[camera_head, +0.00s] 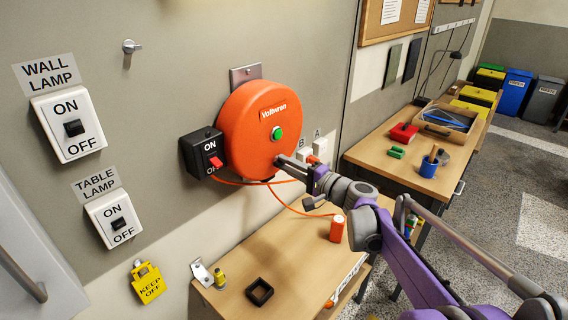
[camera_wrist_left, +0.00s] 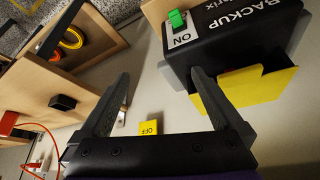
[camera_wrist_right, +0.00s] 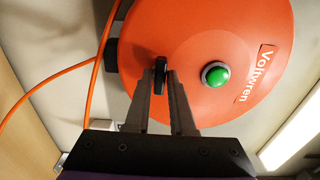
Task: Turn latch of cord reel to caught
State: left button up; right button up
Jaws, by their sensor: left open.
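The orange cord reel (camera_head: 262,130) is mounted on the wall, with a green button at its centre; it also shows in the right wrist view (camera_wrist_right: 210,40). Its small black latch (camera_wrist_right: 160,75) is on the reel's face, between my right fingertips. My right gripper (camera_wrist_right: 161,78) is shut on the latch, with a finger on each side. In the head view the right gripper (camera_head: 284,161) reaches the lower right of the reel and hides the latch. My left gripper (camera_wrist_left: 160,78) is open and empty in the left wrist view, outside the head view.
A black ON/OFF switch box (camera_head: 204,152) sits left of the reel, with an orange cord (camera_head: 283,183) hanging below. A black BACKUP box (camera_wrist_left: 240,45) is near my left gripper.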

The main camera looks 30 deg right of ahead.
grip_shut()
jog(key=m, duration=0.4)
jog(key=shift+m, duration=0.3)
jog(key=m, duration=0.4)
jog(key=shift+m, duration=0.3)
